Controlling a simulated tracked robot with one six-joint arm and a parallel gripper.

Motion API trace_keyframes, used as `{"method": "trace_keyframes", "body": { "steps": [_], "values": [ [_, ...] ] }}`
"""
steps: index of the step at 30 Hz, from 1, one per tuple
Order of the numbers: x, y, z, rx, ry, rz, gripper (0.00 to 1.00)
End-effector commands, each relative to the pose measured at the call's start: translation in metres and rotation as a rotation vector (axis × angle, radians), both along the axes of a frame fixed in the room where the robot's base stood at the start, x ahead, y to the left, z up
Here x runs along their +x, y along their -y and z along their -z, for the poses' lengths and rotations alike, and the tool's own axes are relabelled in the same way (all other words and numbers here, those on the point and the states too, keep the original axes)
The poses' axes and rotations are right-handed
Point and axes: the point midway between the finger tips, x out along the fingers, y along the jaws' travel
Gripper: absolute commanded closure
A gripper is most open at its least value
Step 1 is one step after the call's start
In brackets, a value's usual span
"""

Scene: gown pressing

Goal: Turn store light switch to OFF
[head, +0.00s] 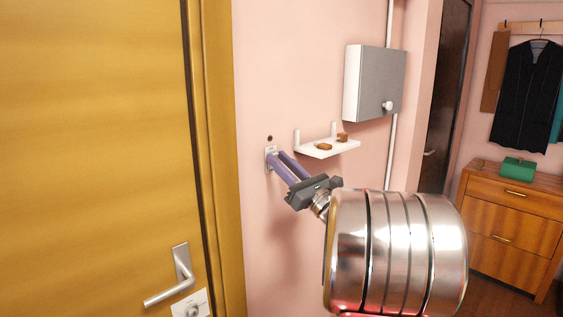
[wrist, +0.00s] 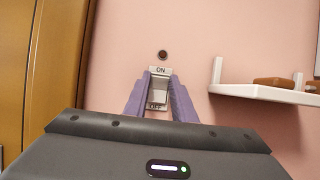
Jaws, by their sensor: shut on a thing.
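The store light switch (wrist: 158,90) is a pale plate on the pink wall, with ON marked at its top and OFF at its bottom. In the head view the switch (head: 270,151) is small, just right of the yellow door frame. My gripper (wrist: 159,77) has its two purple fingers on either side of the switch's middle, shut on it. In the head view my gripper (head: 275,156) reaches up and left to the wall. The fingers hide the plate's sides. I cannot tell which way the switch is set.
A dark round spot (wrist: 162,54) is on the wall above the switch. A white shelf (head: 314,152) with small brown items sits close to its right, below a grey wall box (head: 379,82). A yellow door (head: 90,150) stands at left. A wooden drawer chest (head: 510,225) is far right.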

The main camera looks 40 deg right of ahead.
Motion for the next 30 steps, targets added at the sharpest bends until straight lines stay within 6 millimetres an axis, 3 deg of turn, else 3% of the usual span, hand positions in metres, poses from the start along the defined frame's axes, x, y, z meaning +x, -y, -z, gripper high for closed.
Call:
{"method": "trace_keyframes", "body": {
  "steps": [7,8,15,25,30],
  "values": [
    [0.0,0.0,0.001,0.0,-0.001,-0.001,0.99],
    [0.0,0.0,0.001,0.0,-0.001,-0.001,0.75],
    [0.0,0.0,0.001,0.001,-0.001,0.0,0.58],
    [-0.002,0.0,0.001,0.0,-0.001,0.001,0.58],
    [-0.015,0.001,0.007,0.001,-0.001,0.002,0.58]
  ]
}}
